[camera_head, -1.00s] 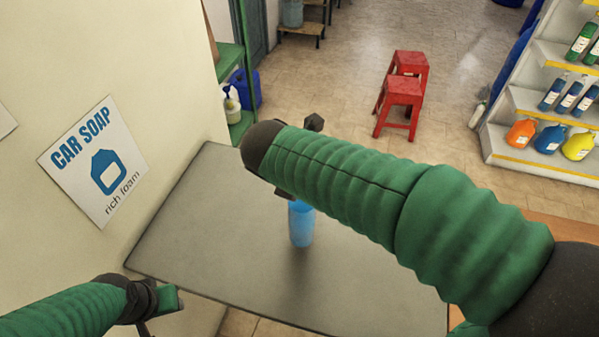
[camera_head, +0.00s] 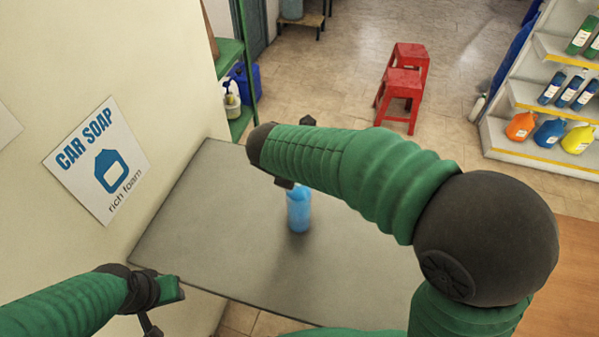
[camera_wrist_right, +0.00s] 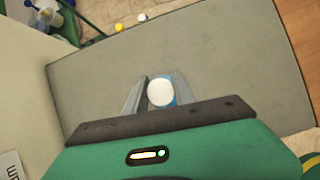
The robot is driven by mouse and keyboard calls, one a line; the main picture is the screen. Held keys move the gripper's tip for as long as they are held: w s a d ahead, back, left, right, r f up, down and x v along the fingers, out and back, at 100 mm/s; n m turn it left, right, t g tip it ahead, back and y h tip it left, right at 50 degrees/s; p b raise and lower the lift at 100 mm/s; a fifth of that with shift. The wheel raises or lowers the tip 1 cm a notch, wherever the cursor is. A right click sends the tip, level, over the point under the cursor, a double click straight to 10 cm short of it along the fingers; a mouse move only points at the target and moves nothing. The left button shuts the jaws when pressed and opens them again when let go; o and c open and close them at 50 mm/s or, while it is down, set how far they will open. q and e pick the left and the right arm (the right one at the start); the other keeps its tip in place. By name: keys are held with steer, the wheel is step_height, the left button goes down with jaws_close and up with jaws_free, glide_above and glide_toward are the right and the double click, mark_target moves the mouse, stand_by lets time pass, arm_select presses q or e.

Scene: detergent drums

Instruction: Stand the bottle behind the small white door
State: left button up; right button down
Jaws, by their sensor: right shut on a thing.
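A blue bottle (camera_head: 298,212) is upright at the grey table (camera_head: 220,235), partly hidden by my right arm in the head view. A dark shadow lies by its base, and I cannot tell whether it touches the table. In the right wrist view its round white cap (camera_wrist_right: 161,92) shows between the fingers of my right gripper (camera_wrist_right: 159,80), which is shut on the bottle. My left gripper (camera_head: 168,291) is at the lower left, apart from the bottle, and its jaws are unclear. I see no small white door.
A wall with a car soap sign (camera_head: 95,160) stands left of the table. Beyond the table are a green shelf (camera_head: 240,120), red stools (camera_head: 402,85) and, at right, a shelf of bottles (camera_head: 545,95). The table around the bottle is clear.

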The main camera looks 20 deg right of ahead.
steer(key=c, duration=1.4)
jaws_free()
steer(key=shift+s, duration=0.1)
steer(key=o, duration=0.3)
steer(key=shift+a, duration=0.45)
steer(key=shift+o, duration=0.2)
steer(key=shift+r, duration=0.1)
